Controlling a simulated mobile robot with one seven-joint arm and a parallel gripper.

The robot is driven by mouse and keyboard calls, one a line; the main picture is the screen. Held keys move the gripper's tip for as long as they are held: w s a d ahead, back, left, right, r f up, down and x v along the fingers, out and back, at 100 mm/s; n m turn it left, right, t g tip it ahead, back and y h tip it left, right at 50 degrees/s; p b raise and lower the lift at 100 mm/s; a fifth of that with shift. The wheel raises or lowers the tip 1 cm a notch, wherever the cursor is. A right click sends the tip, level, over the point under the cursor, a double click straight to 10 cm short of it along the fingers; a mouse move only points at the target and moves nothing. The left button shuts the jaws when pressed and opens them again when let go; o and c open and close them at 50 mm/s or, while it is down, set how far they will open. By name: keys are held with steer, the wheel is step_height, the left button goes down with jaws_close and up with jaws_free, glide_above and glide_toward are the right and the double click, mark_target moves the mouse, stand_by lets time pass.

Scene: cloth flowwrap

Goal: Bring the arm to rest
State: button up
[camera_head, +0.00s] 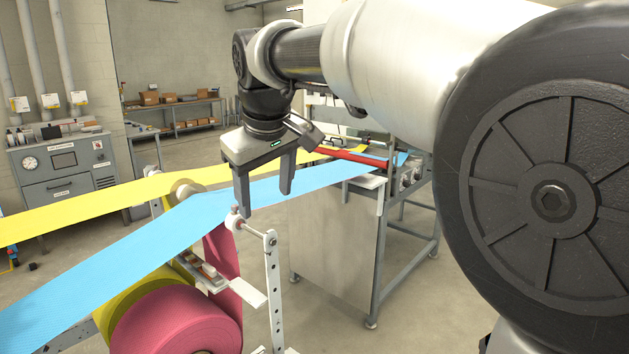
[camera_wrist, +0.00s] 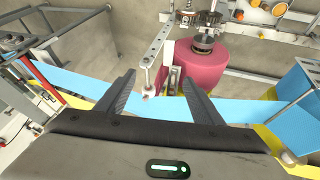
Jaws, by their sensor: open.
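My gripper (camera_head: 266,200) hangs from my arm with its two fingers pointing down, apart and with nothing between them. In the head view it is in front of the blue web (camera_head: 110,262), near the top of an upright perforated bracket (camera_head: 273,290). In the wrist view my gripper (camera_wrist: 160,88) shows both fingers spread. The blue web (camera_wrist: 90,84) passes behind them, and the end of a white bar (camera_wrist: 148,62) shows in the gap. I cannot tell the exact distance between the fingertips and the web.
A yellow web (camera_head: 70,208) runs beside the blue one. Below is a pink roll (camera_head: 175,322), also in the wrist view (camera_wrist: 205,65). A machine with a red bar (camera_head: 352,158) stands behind my gripper. A grey control cabinet (camera_head: 62,165) is at left. Open floor lies at far centre.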

steer(key=s+d+r+m+p, duration=0.2)
steer(key=s+d+m+p, duration=0.2)
steer(key=s+d, duration=0.8)
steer(key=s+d+f+m+h+p, duration=0.1)
steer(key=s+d+f+m+p, duration=0.2)
steer(key=s+d+f, duration=0.3)
steer(key=s+d+m, duration=0.1)
steer(key=s+d, duration=0.3)
steer(key=s, duration=0.2)
steer(key=shift+d+f+m+p, duration=0.3)
steer(key=shift+m+p, duration=0.1)
